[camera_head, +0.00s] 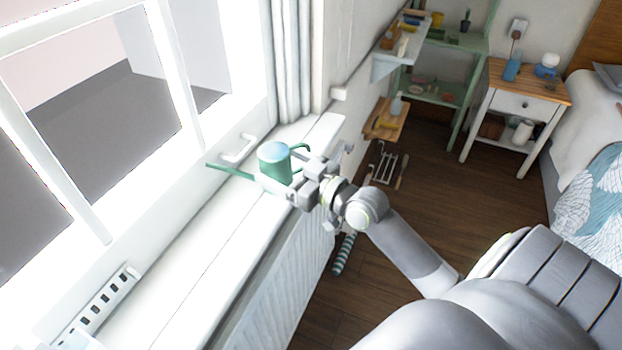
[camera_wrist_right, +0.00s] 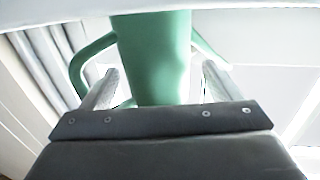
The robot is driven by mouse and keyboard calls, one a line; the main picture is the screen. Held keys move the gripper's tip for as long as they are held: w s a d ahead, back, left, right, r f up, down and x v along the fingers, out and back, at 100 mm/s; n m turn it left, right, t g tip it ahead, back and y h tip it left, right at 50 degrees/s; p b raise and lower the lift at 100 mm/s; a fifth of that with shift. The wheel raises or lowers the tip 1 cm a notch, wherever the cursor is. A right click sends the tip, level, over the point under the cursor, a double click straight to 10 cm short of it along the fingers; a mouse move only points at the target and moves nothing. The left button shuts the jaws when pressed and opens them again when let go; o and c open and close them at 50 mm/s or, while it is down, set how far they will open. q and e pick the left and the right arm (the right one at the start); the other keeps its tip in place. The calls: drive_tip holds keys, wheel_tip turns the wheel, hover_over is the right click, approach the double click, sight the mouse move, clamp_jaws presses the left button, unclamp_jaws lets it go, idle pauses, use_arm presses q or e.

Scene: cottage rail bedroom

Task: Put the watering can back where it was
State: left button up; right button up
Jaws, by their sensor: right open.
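The green watering can (camera_head: 274,165) is upright at the white window sill (camera_head: 208,254), with its spout pointing left and its handle on the right. My right gripper (camera_head: 277,184) is at the can, coming in from the right. In the right wrist view the can's body (camera_wrist_right: 152,60) stands between the two open fingers (camera_wrist_right: 160,88), with gaps beside it. The can's base is hidden in the head view, so I cannot tell whether it touches the sill. My left gripper is not in view.
The window frame and its white handle (camera_head: 238,149) are close behind the can. A radiator (camera_head: 285,270) is below the sill. A slotted white object (camera_head: 100,305) lies at the sill's near left. Wall shelves (camera_head: 386,120) and a nightstand (camera_head: 518,92) stand farther right.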

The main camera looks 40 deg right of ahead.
drive_tip(key=v, duration=0.9)
drive_tip(key=shift+s+p, duration=0.25)
drive_tip(key=shift+p, duration=0.15)
drive_tip(key=shift+d, duration=0.1)
drive_tip(key=s+d+f+m+g+h, duration=0.2)
drive_tip(key=d+f, duration=0.2)
drive_tip(key=f, duration=0.8)
drive_tip(key=s+d+f+m+g+h, duration=0.1)
drive_tip(key=s+d+f+g+h, duration=0.2)
drive_tip(key=f, duration=0.9)
drive_tip(key=s+d+f+m+g+h, duration=0.15)
drive_tip(key=d+f, duration=0.35)
drive_tip(key=f, duration=0.7)
drive_tip(key=s+a+f+g+h, duration=0.1)
drive_tip(key=s+a+f+g, duration=0.1)
drive_tip(key=s+f, duration=0.45)
drive_tip(key=s+a+f+g, duration=0.1)
drive_tip(key=s+f+g, duration=0.2)
drive_tip(key=s+f, duration=0.4)
drive_tip(key=s+a+f+g, duration=0.2)
drive_tip(key=s+a+f, duration=0.2)
drive_tip(key=s, duration=0.3)
drive_tip(key=s+a+f+g, duration=0.2)
drive_tip(key=s+a+f, duration=0.2)
drive_tip(key=s, duration=0.4)
drive_tip(key=shift+a+f+y, duration=0.35)
drive_tip(key=shift+a+f, duration=0.05)
drive_tip(key=shift+f, duration=0.25)
